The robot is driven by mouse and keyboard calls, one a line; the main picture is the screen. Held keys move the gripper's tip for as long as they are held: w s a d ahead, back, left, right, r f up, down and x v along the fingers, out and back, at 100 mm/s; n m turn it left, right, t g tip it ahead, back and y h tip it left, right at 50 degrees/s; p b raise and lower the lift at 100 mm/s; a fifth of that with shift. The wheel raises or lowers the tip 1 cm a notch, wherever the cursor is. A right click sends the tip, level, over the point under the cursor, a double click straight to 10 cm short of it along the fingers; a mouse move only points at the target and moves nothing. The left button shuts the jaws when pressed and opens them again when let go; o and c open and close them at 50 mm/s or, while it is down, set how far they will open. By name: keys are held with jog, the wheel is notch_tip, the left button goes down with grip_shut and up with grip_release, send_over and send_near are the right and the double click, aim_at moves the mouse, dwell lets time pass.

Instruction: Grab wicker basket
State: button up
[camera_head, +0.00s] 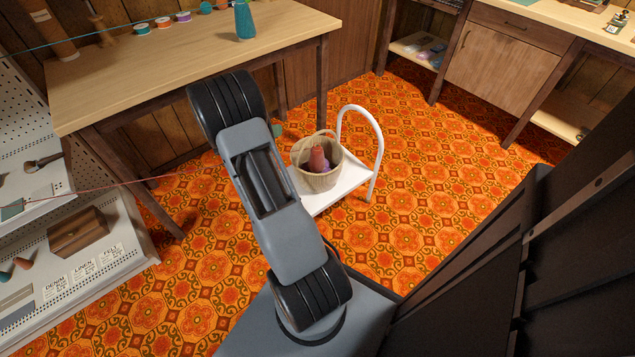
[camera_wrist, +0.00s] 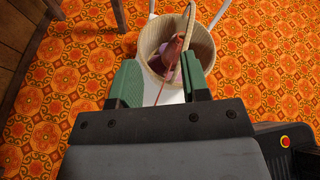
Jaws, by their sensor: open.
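The wicker basket (camera_head: 318,181) is a round tan tub standing on a low white platform (camera_head: 348,188). It holds a reddish-brown cone-shaped thing and something purple. In the wrist view the basket (camera_wrist: 150,40) lies just beyond the fingertips, with its thin arched handle (camera_wrist: 190,22) rising at the right of its opening. My gripper (camera_wrist: 160,78) has green fingers spread apart with nothing gripped between them. The right finger overlaps the basket's near rim in the picture; I cannot tell if it touches. In the head view my arm hides most of the gripper.
A white hoop handle (camera_head: 376,140) rises at the platform's right end. A wooden table (camera_head: 190,62) with legs stands at the back left, and a shelf unit (camera_head: 130,243) at the left. A cabinet (camera_head: 500,62) stands at the back right. The patterned floor right of the platform is clear.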

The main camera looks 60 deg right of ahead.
aim_at(314, 138)
jog(key=s+d+f+m+g+b, duration=0.1)
jog(key=s+d+f+m, duration=0.1)
jog(key=s+d+f, duration=0.1)
jog(key=s+d+f+m+g+b, duration=0.1)
jog(key=s+d+f+g+b, duration=0.1)
jog(key=s+d+f, duration=0.1)
jog(key=shift+s+d+f+m, duration=0.2)
jog(key=shift+d+f+m, duration=0.25)
jog(key=shift+f, duration=0.2)
jog(key=shift+s+d+f, duration=0.2)
jog(key=shift+d, duration=0.5)
jog(key=shift+f+b+x, duration=0.15)
jog(key=shift+b+x, duration=0.5)
jog(key=shift+x, duration=0.65)
jog(key=shift+f+b+x, duration=0.15)
jog(key=shift+b+x, duration=0.5)
jog(key=shift+x, duration=0.65)
jog(key=shift+w+a, duration=0.1)
jog(key=shift+w, duration=0.1)
grip_shut()
jog(key=shift+r, duration=0.15)
